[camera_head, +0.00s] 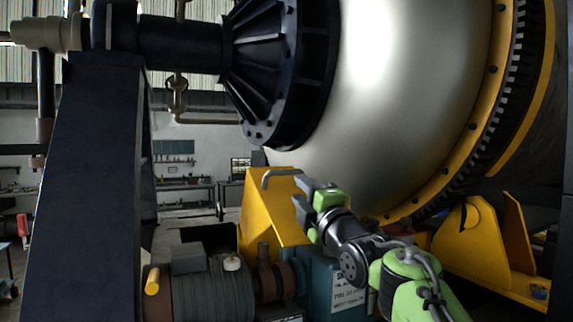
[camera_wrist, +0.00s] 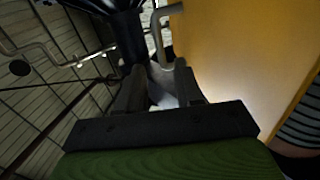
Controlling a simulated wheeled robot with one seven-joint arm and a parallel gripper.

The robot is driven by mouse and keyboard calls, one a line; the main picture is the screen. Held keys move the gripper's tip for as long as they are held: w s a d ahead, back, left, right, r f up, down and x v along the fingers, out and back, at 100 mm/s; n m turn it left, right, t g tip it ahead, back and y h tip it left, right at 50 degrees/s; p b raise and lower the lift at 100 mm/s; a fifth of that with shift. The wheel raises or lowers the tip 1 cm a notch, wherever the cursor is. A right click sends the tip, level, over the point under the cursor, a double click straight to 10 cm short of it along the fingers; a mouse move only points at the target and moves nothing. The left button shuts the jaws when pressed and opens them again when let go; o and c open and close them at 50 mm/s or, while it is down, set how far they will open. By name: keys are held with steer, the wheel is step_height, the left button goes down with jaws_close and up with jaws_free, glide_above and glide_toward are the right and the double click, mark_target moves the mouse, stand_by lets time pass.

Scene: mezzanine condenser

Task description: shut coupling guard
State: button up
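The yellow coupling guard (camera_head: 268,215) stands raised behind the motor and coupling, with a bent grey handle (camera_head: 280,174) at its top. In the wrist view the guard's yellow panel (camera_wrist: 235,50) fills the right side, and the handle (camera_wrist: 158,35) shows at the top centre, beyond the fingertips. My gripper (camera_head: 304,198) is beside the guard's upper right, just below and right of the handle. Its two fingers (camera_wrist: 158,85) are apart with nothing clearly between them. Whether a finger touches the handle cannot be told. The coupling (camera_head: 272,278) lies exposed below the guard.
A grey motor (camera_head: 208,290) sits left of the coupling and a blue pump unit (camera_head: 335,285) right of it. A dark steel support (camera_head: 95,190) rises at left. A large metal drum (camera_head: 400,90) hangs over the workspace. A yellow bracket (camera_head: 490,245) stands at right.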

mark_target(285, 174)
steer(key=p+x, duration=0.2)
steer(key=x, duration=0.1)
steer(key=p+x, duration=0.2)
steer(key=x, duration=0.1)
steer(key=p+x, duration=0.2)
steer(key=x, duration=0.1)
steer(key=shift+w+r, duration=0.15)
steer(key=shift+r, duration=0.3)
steer(key=shift+w+a+f, duration=0.1)
steer(key=shift+w+a, duration=0.15)
steer(key=shift+w, duration=0.15)
steer(key=shift+f, duration=0.1)
steer(key=shift+c, duration=0.5)
jaws_close()
